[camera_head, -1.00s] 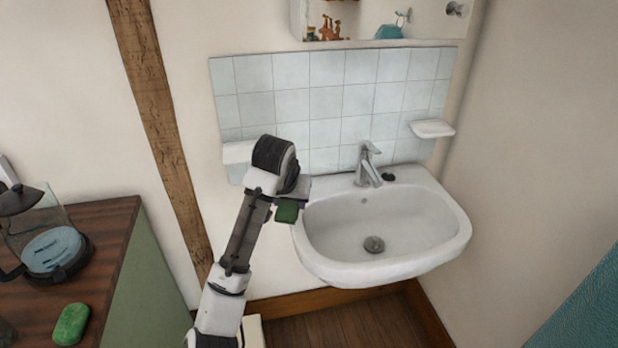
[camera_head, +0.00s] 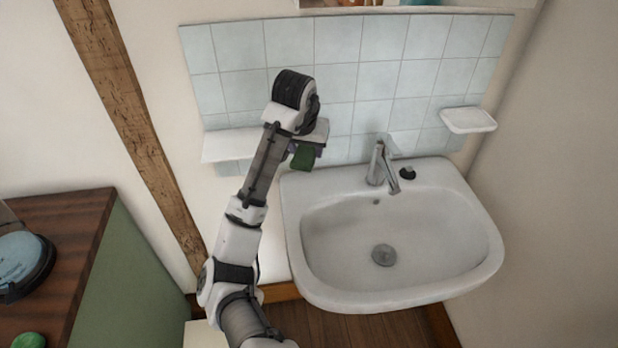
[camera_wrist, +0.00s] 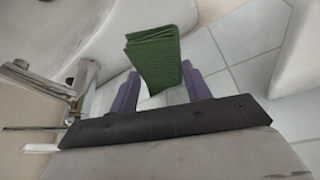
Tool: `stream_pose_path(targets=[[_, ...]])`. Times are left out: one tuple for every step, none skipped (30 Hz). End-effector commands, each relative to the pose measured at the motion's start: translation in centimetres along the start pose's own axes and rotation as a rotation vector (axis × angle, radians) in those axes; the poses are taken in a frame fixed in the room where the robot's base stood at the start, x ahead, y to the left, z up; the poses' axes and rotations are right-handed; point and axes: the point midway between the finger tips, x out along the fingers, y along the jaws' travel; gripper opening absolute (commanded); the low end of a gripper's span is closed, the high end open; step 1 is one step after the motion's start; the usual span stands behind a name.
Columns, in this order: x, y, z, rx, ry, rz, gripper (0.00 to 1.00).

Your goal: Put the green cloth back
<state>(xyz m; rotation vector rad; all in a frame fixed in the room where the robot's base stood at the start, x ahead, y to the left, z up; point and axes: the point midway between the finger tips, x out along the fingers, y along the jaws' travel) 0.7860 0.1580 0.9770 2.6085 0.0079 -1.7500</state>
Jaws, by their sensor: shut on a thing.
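The green cloth (camera_head: 303,158) is a folded, textured piece below my gripper in the head view. It also shows in the wrist view (camera_wrist: 155,62), standing out between the two purple fingers. My gripper (camera_head: 306,150) is shut on the cloth and holds it up at the left back of the sink, in front of the tiles. In the wrist view my gripper (camera_wrist: 160,90) has a finger on each side of the cloth. The arm hides part of the wall behind it.
The white sink (camera_head: 330,285) with its tap (camera_head: 381,165) is right of my gripper. A white ledge (camera_head: 228,146) is on the wall to the left, and a soap dish (camera_head: 468,120) is at the right. A dark-topped cabinet (camera_head: 75,215) stands at the lower left.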

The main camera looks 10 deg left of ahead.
Motion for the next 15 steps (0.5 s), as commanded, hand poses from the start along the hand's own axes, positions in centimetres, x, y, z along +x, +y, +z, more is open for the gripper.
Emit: stream_pose_path(targets=[[0.6, 0.1, 0.2, 0.0, -0.002, 0.003, 0.19], [1.0, 0.1, 0.4, 0.001, -0.003, 0.004, 0.19], [1.7, 0.2, 0.7, 0.0, -0.004, 0.005, 0.19], [2.3, 0.2, 1.0, 0.0, -0.004, 0.006, 0.19], [2.8, 0.2, 1.2, -0.001, -0.005, 0.006, 0.19], [3.7, 0.2, 1.5, 0.0, -0.004, 0.007, 0.19], [4.2, 0.3, 1.8, 0.0, -0.003, 0.006, 0.19], [4.6, 0.2, 1.9, 0.0, -0.003, 0.006, 0.19], [5.1, 0.2, 2.1, 0.0, -0.004, 0.004, 0.19], [5.1, 0.1, 2.2, 0.0, -0.003, 0.003, 0.19], [5.3, 0.0, 2.2, 0.0, -0.002, 0.001, 0.19], [5.5, 0.0, 2.3, 0.0, -0.002, 0.001, 0.19], [5.7, 0.0, 2.4, 0.0, -0.002, 0.001, 0.19], [5.9, 0.0, 2.5, -0.001, -0.002, 0.001, 0.19], [6.2, 0.0, 2.6, -0.001, -0.003, 0.001, 0.19]])
